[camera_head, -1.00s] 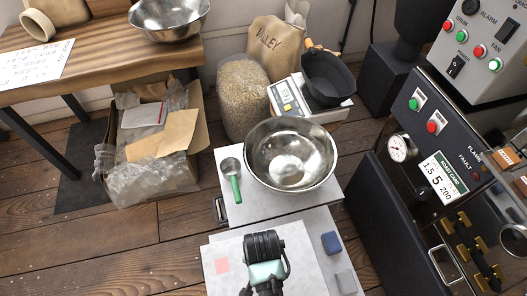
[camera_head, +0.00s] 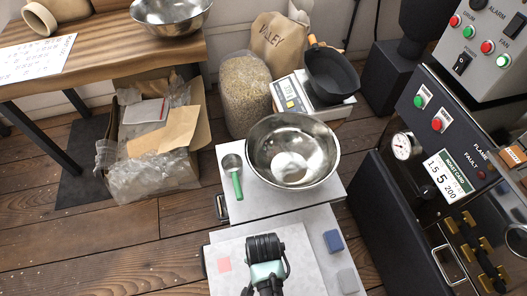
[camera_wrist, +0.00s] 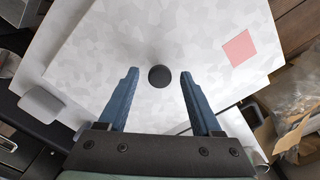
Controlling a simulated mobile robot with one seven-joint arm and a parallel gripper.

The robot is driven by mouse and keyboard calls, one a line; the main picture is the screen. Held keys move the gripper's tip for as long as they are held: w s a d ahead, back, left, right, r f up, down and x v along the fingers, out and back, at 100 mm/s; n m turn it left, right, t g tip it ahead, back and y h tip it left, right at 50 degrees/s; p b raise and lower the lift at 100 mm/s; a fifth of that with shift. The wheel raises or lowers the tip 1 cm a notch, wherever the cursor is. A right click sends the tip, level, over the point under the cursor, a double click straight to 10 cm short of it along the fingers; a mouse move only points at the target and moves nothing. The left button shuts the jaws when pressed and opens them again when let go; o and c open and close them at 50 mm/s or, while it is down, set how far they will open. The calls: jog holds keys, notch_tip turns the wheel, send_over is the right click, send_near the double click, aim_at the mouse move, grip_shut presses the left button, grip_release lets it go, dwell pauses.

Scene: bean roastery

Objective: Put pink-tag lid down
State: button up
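The pink-tag lid (camera_wrist: 205,35) is a flat, pale, mottled plate with a pink square tag (camera_wrist: 239,48) and a round black knob (camera_wrist: 159,76). It lies flat on a larger pale surface (camera_wrist: 62,42). In the head view the lid (camera_head: 305,272) is at the bottom centre, its tag (camera_head: 224,265) at left. My gripper (camera_wrist: 157,72) is open over the lid. Its two blue fingers stand on either side of the knob, with a gap on each side. I cannot tell the fingertips' height above the lid. My wrist hides the knob in the head view.
A blue block (camera_head: 333,241) and a grey block (camera_head: 348,281) lie right of the lid. Behind are a steel bowl (camera_head: 292,180) and a green-handled scoop (camera_head: 236,184). The dark roaster (camera_head: 395,225) stands at right. Wooden floor (camera_head: 160,240) is clear at left.

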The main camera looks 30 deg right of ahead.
jog(key=shift+r, duration=0.1)
notch_tip(320, 180, up, 12)
jog(key=p, duration=0.3)
jog(key=w+d+r+n+t+h, duration=0.3)
jog(key=w+r+t, duration=0.5)
jog(key=w+r, duration=0.9)
jog(key=w+a+r+n+t, duration=0.2)
jog(key=w+r+t, duration=0.1)
jog(key=r, duration=0.5)
jog(key=w+a+r+n+t, duration=0.15)
jog(key=w+r, duration=0.25)
jog(key=r, duration=0.4)
jog(key=s+a+r+n+t+y, duration=0.1)
jog(key=a+r+n+t, duration=0.2)
jog(key=r, duration=0.9)
jog(key=s+a+r+t+y, duration=0.15)
jog(key=r+t, duration=0.45)
jog(key=r, duration=0.6)
jog(key=s+a+r+n+t, duration=0.1)
jog(key=s+a+r+t, duration=0.1)
jog(key=s+r, duration=0.3)
jog(key=s+a+r+n+t, duration=0.1)
jog(key=s+r+t, duration=0.3)
jog(key=r, duration=0.5)
jog(key=shift+s+a+r+n, duration=0.2)
jog(key=shift+s+a+n, duration=0.15)
jog(key=shift+s+a, duration=0.45)
jog(key=shift+y, duration=0.25)
